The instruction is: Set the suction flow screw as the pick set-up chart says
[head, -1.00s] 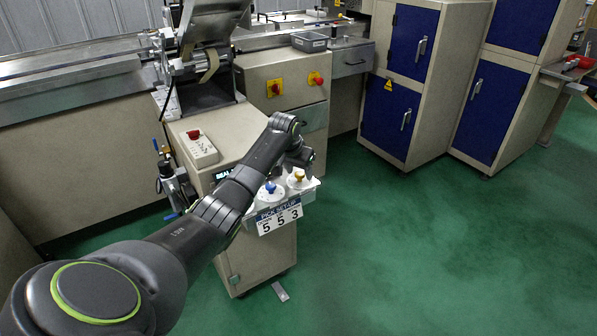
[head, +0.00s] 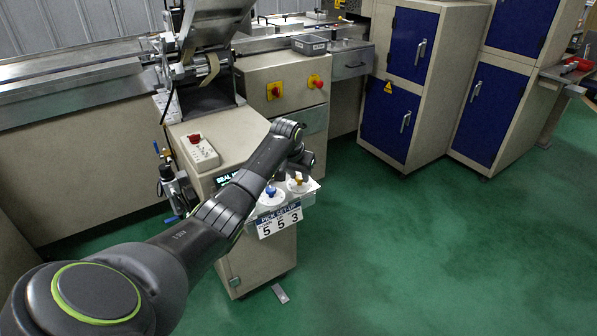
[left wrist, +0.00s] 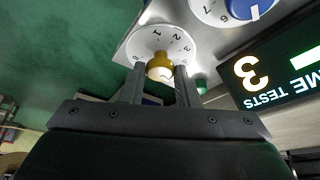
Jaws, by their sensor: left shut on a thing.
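A gold knob (left wrist: 159,66) sits on a white numbered dial (left wrist: 176,40) in the left wrist view. My left gripper (left wrist: 160,76) is shut on this knob, one finger on each side. In the head view the gripper (head: 299,170) is over the rightmost dial on the machine's front ledge, and the gold knob (head: 298,180) shows just below it. My right gripper is in neither view.
A blue knob (head: 270,191) on its own white dial stands just left of the held one; it also shows in the left wrist view (left wrist: 243,8). A lit display (left wrist: 270,80) is beside the dials. The green floor (head: 400,250) to the right is clear.

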